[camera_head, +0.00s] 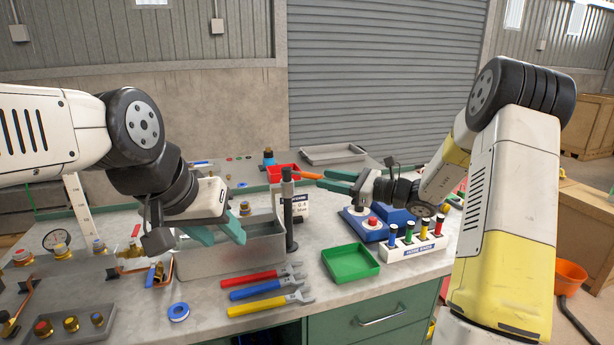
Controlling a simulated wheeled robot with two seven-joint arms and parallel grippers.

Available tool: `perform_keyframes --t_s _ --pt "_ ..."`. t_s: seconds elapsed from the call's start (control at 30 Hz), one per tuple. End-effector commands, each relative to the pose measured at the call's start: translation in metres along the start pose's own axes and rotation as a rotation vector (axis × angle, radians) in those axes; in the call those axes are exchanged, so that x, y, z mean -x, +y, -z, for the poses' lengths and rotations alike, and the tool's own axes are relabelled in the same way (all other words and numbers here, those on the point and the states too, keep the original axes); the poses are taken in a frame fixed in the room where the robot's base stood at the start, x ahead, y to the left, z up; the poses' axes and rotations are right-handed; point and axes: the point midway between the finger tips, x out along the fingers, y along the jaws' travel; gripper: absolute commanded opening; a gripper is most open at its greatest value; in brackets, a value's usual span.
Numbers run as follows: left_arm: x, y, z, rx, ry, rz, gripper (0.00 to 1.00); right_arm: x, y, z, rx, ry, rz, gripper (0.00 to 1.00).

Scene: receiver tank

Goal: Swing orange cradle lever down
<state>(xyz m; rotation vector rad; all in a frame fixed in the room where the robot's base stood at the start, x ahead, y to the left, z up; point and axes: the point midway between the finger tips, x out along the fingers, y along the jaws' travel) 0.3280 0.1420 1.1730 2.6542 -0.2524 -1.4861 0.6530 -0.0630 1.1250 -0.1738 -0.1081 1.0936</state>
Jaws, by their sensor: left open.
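An orange lever (308,175) sticks out to the right from beside a red tray-like part (283,173) near the back of the bench. It lies roughly level. My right gripper (321,179) reaches in from the right, with its teal fingertips at the lever's free end. A gap shows between these fingers, but whether they grip the lever is unclear at this size. My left gripper (220,239) is open and empty above the grey metal bin (230,257) at the left centre, far from the lever.
A black post (289,215) stands between my grippers. A green tray (350,262), a blue box with a red button (373,226) and a white rack (414,246) lie below my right arm. Red, blue and yellow-handled tools (262,294) lie in front. Valves and a gauge (57,240) are left.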

Motion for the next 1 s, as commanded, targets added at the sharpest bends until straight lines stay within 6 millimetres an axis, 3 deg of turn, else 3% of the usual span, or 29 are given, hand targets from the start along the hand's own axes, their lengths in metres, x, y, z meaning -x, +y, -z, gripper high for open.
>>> perform_keyframes --t_s 0.1,0.3,0.67,0.87,1.0 --pt "0.000 0.000 0.000 0.000 0.000 0.000 0.42 -0.022 0.001 0.000 0.001 -0.001 -0.004 0.38" --pt "0.000 0.000 0.000 0.000 0.000 0.000 0.42 -0.047 0.001 0.000 0.001 0.000 -0.003 0.38" --pt "0.000 0.000 0.000 0.000 0.000 0.000 0.42 -0.054 0.001 0.000 0.002 0.000 -0.002 0.38" --pt "0.000 0.000 0.000 0.000 0.000 0.000 0.42 -0.054 0.001 0.000 0.002 0.001 -0.002 0.03" --pt "0.000 0.000 0.000 0.000 0.000 0.000 0.42 -0.054 0.001 0.000 0.002 0.001 -0.002 0.00"
